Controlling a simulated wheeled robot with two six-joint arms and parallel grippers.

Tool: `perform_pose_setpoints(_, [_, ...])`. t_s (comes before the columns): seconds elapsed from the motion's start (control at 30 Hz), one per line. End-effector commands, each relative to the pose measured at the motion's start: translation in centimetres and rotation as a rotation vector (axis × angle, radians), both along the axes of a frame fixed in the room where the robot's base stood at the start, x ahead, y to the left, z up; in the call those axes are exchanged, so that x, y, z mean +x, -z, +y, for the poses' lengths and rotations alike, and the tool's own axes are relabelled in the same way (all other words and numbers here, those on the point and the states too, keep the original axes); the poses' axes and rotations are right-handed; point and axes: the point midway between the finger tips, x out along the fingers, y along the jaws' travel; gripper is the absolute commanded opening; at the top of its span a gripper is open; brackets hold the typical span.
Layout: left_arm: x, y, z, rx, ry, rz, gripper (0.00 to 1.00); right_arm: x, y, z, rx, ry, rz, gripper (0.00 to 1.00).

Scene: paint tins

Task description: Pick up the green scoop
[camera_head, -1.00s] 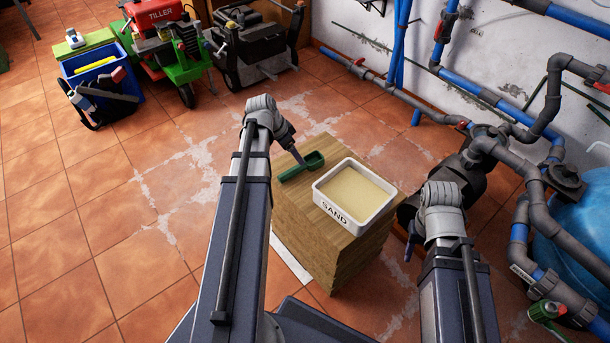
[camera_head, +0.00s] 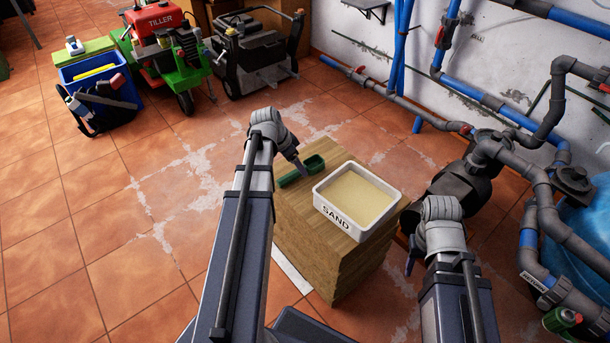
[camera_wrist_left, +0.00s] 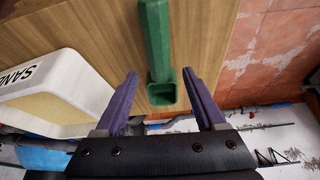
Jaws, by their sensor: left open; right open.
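The green scoop (camera_head: 315,163) lies on top of the wooden block, left of the white sand tray. My left gripper (camera_head: 304,171) is over the scoop and partly covers it in the head view. In the left wrist view the open jaws of my left gripper (camera_wrist_left: 159,76) show on either side of the scoop's hollow end, with the green scoop (camera_wrist_left: 158,45) running up away from them. Neither finger appears to press on it. My right gripper (camera_head: 410,264) hangs low to the right of the block, open and apart from the scoop.
The white tray (camera_head: 337,222) marked SAND stands close beside the scoop on the wooden block (camera_head: 310,250). It also shows left of the jaws in the wrist view (camera_wrist_left: 75,75). Grey pipes (camera_head: 530,200) crowd the right side. Tiled floor (camera_head: 90,220) is free on the left.

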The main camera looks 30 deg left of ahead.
Motion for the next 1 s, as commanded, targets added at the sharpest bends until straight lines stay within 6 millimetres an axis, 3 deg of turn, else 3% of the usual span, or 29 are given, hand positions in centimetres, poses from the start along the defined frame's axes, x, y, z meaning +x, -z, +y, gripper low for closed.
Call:
perform_pose_setpoints(0.03, [0.2,1.4,0.0,0.000,0.001,0.000,0.72,0.0,1.4,0.0,0.001,-0.001,0.000,0.50])
perform_pose_setpoints(0.17, [0.8,2.7,-0.3,0.001,0.002,0.000,0.72,0.0,2.7,0.1,0.004,-0.004,0.000,0.50])
perform_pose_setpoints(0.47, [0.9,2.7,-0.4,0.000,0.001,0.000,0.72,0.0,2.7,0.1,0.005,-0.006,0.000,0.50])
perform_pose_setpoints(1.0, [0.9,2.7,-0.4,0.000,0.000,0.000,0.12,0.0,2.7,0.1,0.005,-0.005,0.000,0.50])
